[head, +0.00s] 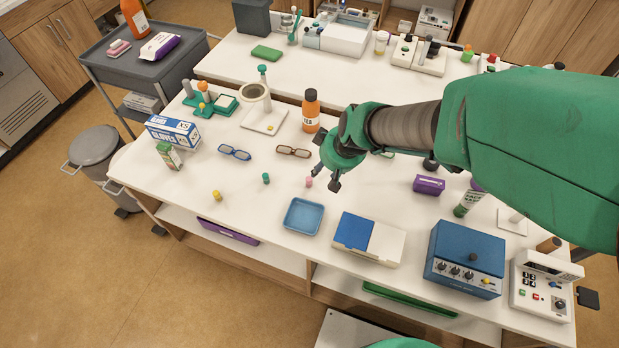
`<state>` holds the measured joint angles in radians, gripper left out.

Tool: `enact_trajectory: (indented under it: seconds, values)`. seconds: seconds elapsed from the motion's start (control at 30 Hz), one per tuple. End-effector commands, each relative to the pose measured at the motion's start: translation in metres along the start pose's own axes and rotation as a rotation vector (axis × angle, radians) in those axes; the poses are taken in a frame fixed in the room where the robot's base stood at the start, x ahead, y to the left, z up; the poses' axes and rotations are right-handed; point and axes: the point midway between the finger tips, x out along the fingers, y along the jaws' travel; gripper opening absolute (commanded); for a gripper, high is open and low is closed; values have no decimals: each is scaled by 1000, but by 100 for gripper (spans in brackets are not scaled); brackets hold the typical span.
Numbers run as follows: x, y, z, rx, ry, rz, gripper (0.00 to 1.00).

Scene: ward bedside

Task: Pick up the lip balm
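Three small upright tubes stand near the front left of the white table: a yellow one (216,196), a teal one (265,178) and a pink one (308,182). Any of them could be the lip balm; they are too small to tell which. My gripper (326,179) is over the table, its fingers spread and nothing seen between them. In the picture it is just right of the pink tube. Its height above the table is hard to judge.
A blue tray (304,216) and a blue-and-white box (368,238) lie in front of my gripper. Two pairs of glasses (293,151) and an orange bottle (311,111) are behind the tubes. The table around the tubes is clear.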

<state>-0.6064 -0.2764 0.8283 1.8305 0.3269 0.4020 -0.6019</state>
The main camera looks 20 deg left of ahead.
Motion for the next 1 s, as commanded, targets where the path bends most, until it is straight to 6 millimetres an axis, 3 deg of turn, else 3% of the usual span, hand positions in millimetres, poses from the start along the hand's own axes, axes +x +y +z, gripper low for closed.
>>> enact_trajectory:
  seconds: [0.13, 0.63, 1.0]
  values:
    - [15, -10, -2, -26, -4, -8, 39]
    - [23, -10, -2, -27, -4, -8, 39]
    - [74, -11, 0, -27, -6, -9, 39]
